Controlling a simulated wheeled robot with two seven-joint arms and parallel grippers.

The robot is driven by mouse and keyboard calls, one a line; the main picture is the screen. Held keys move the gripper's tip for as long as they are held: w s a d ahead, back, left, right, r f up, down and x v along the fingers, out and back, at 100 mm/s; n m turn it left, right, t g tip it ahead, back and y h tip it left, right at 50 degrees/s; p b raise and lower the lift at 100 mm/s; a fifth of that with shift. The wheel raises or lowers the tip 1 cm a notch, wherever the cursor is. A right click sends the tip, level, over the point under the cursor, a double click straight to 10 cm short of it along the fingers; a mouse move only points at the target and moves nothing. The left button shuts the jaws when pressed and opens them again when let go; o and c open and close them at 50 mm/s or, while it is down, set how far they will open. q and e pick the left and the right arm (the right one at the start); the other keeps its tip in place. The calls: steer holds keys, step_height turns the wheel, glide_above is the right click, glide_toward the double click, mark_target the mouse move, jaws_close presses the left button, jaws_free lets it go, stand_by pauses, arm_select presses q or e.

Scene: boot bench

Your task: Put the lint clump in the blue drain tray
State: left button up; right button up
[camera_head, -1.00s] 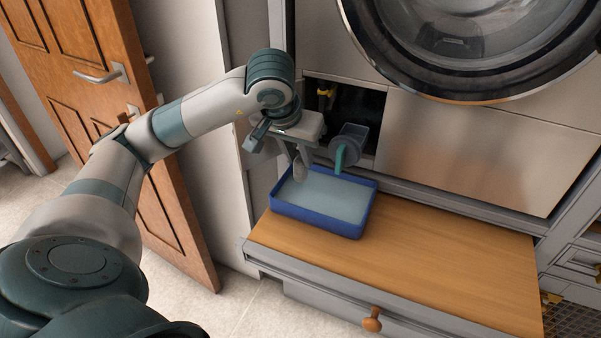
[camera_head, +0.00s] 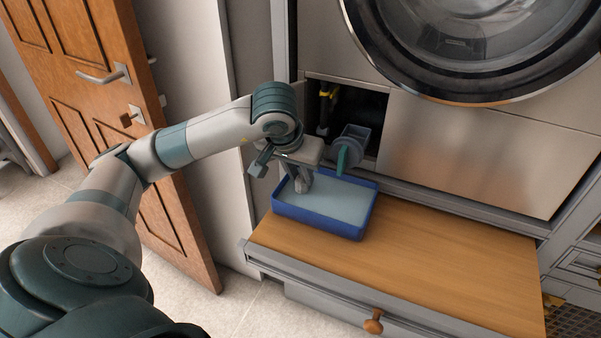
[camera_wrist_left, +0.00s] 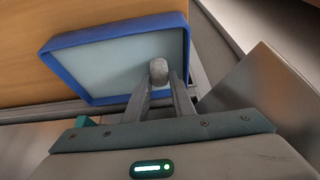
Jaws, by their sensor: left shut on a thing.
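The lint clump (camera_wrist_left: 158,71) is a small grey rounded lump in the left wrist view. My left gripper (camera_wrist_left: 169,84) is shut on it, with the clump at the fingertips. The blue drain tray (camera_head: 317,225) sits on the wooden bench, with a pale flat inside. Its blue rim also shows in the left wrist view (camera_wrist_left: 116,32). In the head view my left gripper (camera_head: 300,186) points down over the left part of the tray; the clump cannot be told apart from the fingers there. The exact gap to the tray floor cannot be told. My right gripper is not in view.
A grey filter piece with a teal handle (camera_head: 345,156) sticks out of the dark opening just behind the tray. The washer door (camera_head: 465,95) is above right. The wooden bench top (camera_head: 430,255) is clear right of the tray. A wooden door (camera_head: 130,120) stands at left.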

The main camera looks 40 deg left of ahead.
arm_select(q)
steer(key=shift+f, duration=0.1)
steer(key=o, duration=1)
steer(key=shift+r, duration=0.3)
steer(key=v, duration=1.1)
steer(key=shift+s+r+p, duration=0.2)
steer(key=shift+r+p, duration=0.1)
